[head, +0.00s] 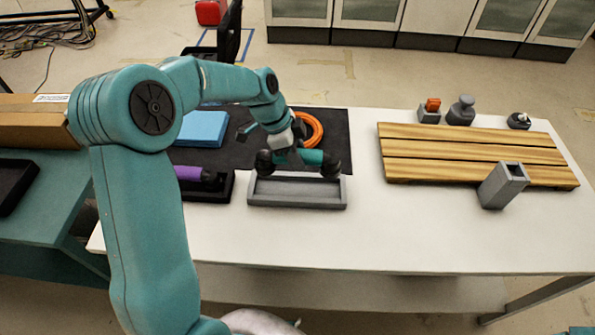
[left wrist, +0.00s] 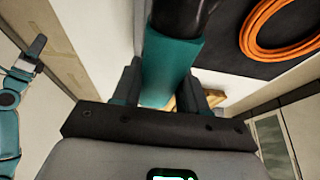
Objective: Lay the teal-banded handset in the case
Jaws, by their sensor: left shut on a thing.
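The teal-banded handset (head: 311,157) is a dark bar with rounded black ends and a teal middle. My left gripper (head: 291,156) is shut on it across the teal band, and it lies roughly level. The band (left wrist: 170,68) also shows between the fingers in the left wrist view. The handset is over the back edge of the open grey case (head: 298,203), which looks empty. Whether it touches the rim I cannot tell. A teal arm of mine with a dark tip (left wrist: 36,47) shows at the left wrist view's left edge, its jaw opening unclear.
A purple-banded handset (head: 192,173) lies in a black tray (head: 219,191) left of the case. An orange cable coil (head: 314,128) and a blue folded cloth (head: 203,128) lie on the dark mat. A slatted wooden board (head: 460,160) and grey holder (head: 502,186) are right. The table front is clear.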

